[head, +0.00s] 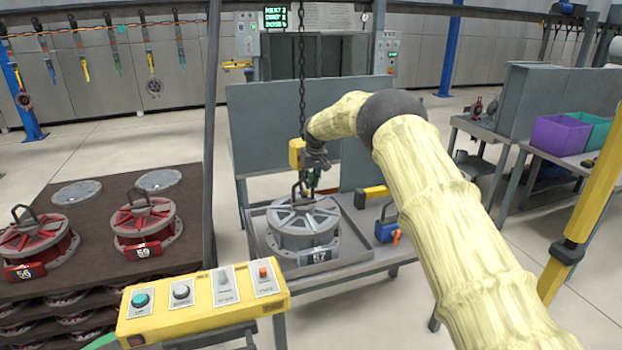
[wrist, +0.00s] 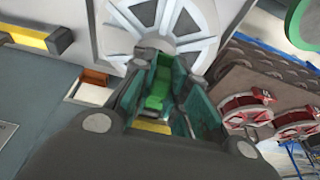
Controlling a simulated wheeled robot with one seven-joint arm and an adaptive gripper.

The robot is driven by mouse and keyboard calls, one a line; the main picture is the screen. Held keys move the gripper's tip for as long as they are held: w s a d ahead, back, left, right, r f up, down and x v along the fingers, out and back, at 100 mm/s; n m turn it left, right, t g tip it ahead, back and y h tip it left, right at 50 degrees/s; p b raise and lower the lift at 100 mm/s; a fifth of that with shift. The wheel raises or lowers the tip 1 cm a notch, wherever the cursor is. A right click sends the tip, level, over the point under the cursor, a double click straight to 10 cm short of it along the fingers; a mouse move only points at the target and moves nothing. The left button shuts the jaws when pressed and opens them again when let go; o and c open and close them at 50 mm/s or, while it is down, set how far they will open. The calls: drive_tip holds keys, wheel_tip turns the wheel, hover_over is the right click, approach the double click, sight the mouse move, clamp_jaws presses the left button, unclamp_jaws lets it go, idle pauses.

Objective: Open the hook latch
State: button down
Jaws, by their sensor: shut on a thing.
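The chain hook (head: 297,152) hangs with its yellow block above a grey spoked wheel casting (head: 303,228) tagged 57. The hook's lower part meets the casting's dark lifting handle (head: 296,190); whether it is engaged is unclear. My gripper (head: 314,178) is at the hook's right side, just above the casting. In the wrist view the fingers close around a green piece, seemingly the hook latch (wrist: 158,88). The fingers hide much of the hook, so the latch's angle cannot be told. The grey casting (wrist: 180,22) shows beyond the fingertips.
The casting sits on a grey tray table (head: 365,262). A yellow button panel (head: 205,305) stands in front. Red castings (head: 146,222) lie on a dark rack at left. A blue tool (head: 387,230) is right of the casting. The chain (head: 301,70) rises above.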

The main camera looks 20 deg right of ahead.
drive_tip(key=shift+w+r+g+p, duration=0.1)
drive_tip(key=shift+r+g+p, duration=0.15)
drive_tip(key=shift+g+p, duration=0.25)
idle(0.4)
drive_tip(key=c, duration=1.4)
unclamp_jaws()
drive_tip(key=v, duration=1.2)
drive_tip(key=shift+w, duration=0.1)
